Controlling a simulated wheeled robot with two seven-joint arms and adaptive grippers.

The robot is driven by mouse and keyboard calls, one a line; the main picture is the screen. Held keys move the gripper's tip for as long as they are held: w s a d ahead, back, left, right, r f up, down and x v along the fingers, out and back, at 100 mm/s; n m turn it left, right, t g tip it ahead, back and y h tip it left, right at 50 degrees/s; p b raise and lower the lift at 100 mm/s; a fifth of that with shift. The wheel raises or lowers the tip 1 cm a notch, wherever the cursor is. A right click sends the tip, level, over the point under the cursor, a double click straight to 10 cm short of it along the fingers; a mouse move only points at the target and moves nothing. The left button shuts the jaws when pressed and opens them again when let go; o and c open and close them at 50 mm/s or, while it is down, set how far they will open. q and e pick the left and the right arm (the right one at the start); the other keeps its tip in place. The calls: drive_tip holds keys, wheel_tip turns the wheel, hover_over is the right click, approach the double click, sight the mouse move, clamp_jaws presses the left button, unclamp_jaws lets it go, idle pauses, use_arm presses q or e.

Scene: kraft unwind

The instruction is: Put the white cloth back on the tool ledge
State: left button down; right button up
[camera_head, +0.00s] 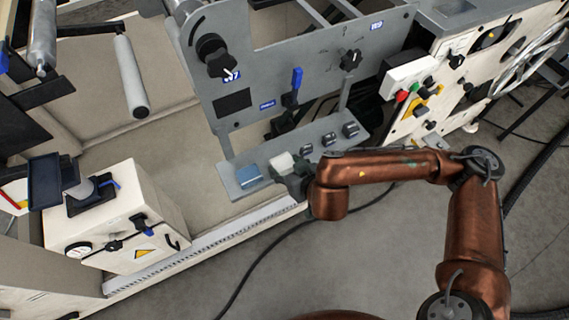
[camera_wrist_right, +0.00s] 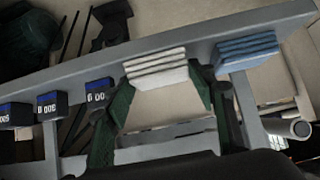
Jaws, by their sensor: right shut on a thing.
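The white cloth (camera_head: 281,162) is a small folded stack at the front edge of the grey tool ledge (camera_head: 318,134). In the right wrist view, the white cloth (camera_wrist_right: 156,68) sits between the green fingers of my right gripper (camera_wrist_right: 160,92), which is shut on it. The cloth overlaps the ledge (camera_wrist_right: 190,36) in that view; I cannot tell whether it rests on it or is held just above. My right gripper (camera_head: 293,176) also shows in the head view, partly hiding the ledge. My left gripper is not in view.
A folded blue cloth (camera_head: 250,177) lies on the ledge just left of the white one. Several dark counter blocks (camera_head: 329,139) stand along the ledge to the right. The grey machine panel (camera_head: 290,75) with knobs rises behind. A cream box (camera_head: 125,222) stands at left.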

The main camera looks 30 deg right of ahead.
drive_tip(key=shift+f, duration=0.1)
drive_tip(key=o, duration=1.2)
drive_tip(key=shift+c, duration=0.2)
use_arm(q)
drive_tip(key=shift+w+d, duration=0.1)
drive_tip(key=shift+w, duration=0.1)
use_arm(e)
drive_tip(key=shift+r, duration=0.3)
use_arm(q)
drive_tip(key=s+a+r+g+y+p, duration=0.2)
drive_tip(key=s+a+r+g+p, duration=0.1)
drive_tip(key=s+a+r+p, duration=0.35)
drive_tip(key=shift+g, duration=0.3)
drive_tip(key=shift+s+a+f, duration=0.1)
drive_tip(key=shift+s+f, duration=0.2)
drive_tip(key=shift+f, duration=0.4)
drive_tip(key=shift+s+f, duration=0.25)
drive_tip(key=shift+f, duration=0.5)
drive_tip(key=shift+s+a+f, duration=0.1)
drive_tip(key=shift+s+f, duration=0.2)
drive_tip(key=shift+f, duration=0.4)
use_arm(e)
drive_tip(key=v, duration=1.2)
drive_tip(key=shift+f, duration=0.15)
